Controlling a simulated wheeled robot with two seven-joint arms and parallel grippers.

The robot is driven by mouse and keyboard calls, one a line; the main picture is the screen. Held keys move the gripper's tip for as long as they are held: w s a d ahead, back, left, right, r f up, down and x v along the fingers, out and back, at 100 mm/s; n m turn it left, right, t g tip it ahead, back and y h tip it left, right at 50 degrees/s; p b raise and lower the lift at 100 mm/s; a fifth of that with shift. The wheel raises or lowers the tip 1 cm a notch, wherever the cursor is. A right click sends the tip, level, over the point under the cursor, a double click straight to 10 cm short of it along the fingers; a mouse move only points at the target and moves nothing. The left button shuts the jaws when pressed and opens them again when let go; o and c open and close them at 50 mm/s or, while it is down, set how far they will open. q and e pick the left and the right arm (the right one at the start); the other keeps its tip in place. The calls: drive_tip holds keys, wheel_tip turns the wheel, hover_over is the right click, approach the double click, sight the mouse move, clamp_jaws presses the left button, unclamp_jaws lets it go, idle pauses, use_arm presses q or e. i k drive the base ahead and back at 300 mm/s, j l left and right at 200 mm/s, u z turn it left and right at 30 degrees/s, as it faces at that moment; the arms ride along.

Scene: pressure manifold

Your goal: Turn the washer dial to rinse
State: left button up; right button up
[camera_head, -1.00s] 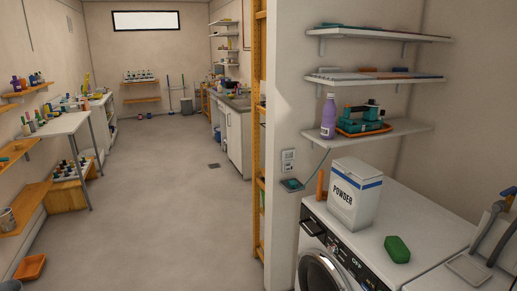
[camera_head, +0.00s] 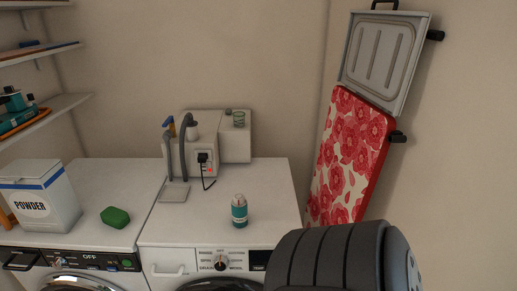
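Two white front-loading machines stand side by side. The right machine (camera_head: 150,237) has a dial (camera_head: 221,261) on its front panel, with small labels around it that are too small to read surely. A drawer handle is left of the dial and a dark display is right of it. The left machine (camera_head: 75,240) has a black panel reading OFF. Neither of my grippers is in view. A dark ribbed rounded part at the lower right looks like part of my arm and covers the right end of the right machine's front.
A powder box (camera_head: 45,205) and a green block (camera_head: 115,217) are on the left machine. A teal bottle (camera_head: 239,211) and a grey hose fitting (camera_head: 174,190) are on the right one. A red floral board (camera_head: 350,150) and a grey panel (camera_head: 385,55) hang on the right wall.

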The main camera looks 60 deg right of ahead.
sight(221, 263)
drive_tip(key=z, duration=2.05)
